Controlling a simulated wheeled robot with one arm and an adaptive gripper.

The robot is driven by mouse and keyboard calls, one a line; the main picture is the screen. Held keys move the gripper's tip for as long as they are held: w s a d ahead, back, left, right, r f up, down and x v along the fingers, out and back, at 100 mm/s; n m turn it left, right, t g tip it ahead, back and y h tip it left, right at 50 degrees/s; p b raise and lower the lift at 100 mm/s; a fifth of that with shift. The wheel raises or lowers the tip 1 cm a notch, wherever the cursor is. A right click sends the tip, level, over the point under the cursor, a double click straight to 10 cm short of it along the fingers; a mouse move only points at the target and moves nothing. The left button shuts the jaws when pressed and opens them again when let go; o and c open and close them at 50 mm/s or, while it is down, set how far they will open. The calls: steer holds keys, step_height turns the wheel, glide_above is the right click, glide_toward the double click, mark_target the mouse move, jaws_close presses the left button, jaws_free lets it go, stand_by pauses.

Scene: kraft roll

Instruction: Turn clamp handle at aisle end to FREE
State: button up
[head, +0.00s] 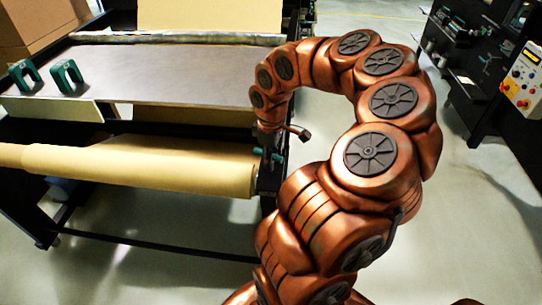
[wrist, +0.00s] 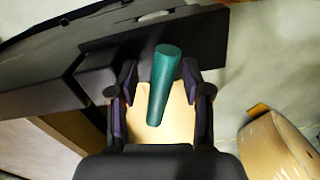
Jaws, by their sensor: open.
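The clamp handle (wrist: 163,85) is a teal bar. In the wrist view it lies between the two fingers of my gripper (wrist: 160,78), which is open around it, with a finger on each side. No clear grip on it shows. In the head view a small teal part of the handle (head: 268,154) shows at the right end of the kraft roll (head: 140,170), below the end of my arm. No FREE marking is readable in either view, and the handle's pivot is not clear.
The roll lies under a grey-topped bench (head: 165,75) in a dark frame. Two teal clamps (head: 67,76) stand on the bench at left, near cardboard boxes (head: 40,25). A dark machine with a control panel (head: 522,80) stands at right. Floor between is clear.

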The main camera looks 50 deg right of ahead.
steer(key=shift+f, duration=0.25)
steer(key=shift+c, duration=0.4)
